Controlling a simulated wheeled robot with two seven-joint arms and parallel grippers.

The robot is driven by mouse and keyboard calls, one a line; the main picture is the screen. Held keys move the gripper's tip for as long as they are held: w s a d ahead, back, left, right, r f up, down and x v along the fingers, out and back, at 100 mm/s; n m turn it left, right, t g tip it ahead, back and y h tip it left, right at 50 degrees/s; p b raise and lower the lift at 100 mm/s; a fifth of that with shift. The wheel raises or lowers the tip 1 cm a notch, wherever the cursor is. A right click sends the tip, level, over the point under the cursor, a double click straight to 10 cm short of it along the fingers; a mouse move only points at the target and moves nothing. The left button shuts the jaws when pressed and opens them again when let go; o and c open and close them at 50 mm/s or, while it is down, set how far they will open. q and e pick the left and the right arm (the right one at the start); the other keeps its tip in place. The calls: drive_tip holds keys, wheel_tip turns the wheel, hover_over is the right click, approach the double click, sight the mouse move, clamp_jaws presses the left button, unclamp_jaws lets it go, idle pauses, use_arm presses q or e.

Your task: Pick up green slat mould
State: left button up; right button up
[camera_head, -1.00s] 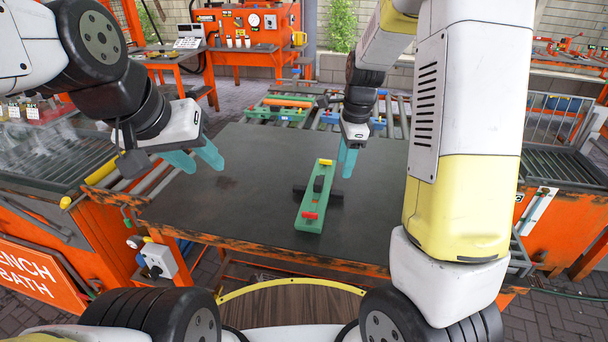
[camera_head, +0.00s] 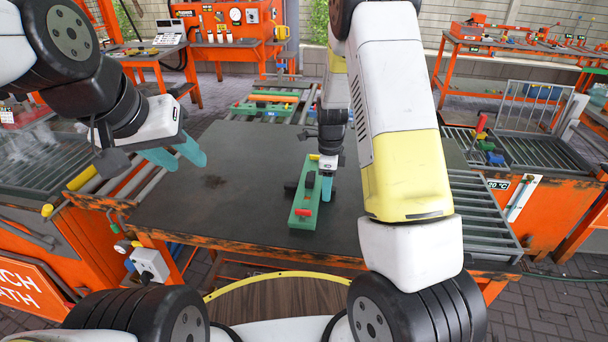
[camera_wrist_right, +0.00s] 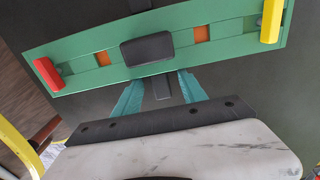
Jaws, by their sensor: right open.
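The green slat mould (camera_head: 300,214) lies on the dark table, with a red grip at its near end, a yellow one at its far end and a black block in the middle. It also spans the top of the right wrist view (camera_wrist_right: 222,36). A dark bar (camera_wrist_right: 157,84) crosses under it. My right gripper (camera_head: 326,194) is open beside the mould's right side. In the right wrist view its teal fingers (camera_wrist_right: 160,88) are apart, on either side of the bar, with tips near the mould's edge. My left gripper (camera_head: 187,163) is open and empty above the table's left part.
The dark table (camera_head: 250,160) is otherwise clear. A roller conveyor with other coloured moulds (camera_head: 268,103) lies behind it. A roller rack (camera_head: 480,215) stands at the right, and an orange bath unit (camera_head: 85,245) at the left.

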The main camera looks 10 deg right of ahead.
clamp_jaws()
drive_tip(key=shift+w+r, duration=0.1)
idle(1.3)
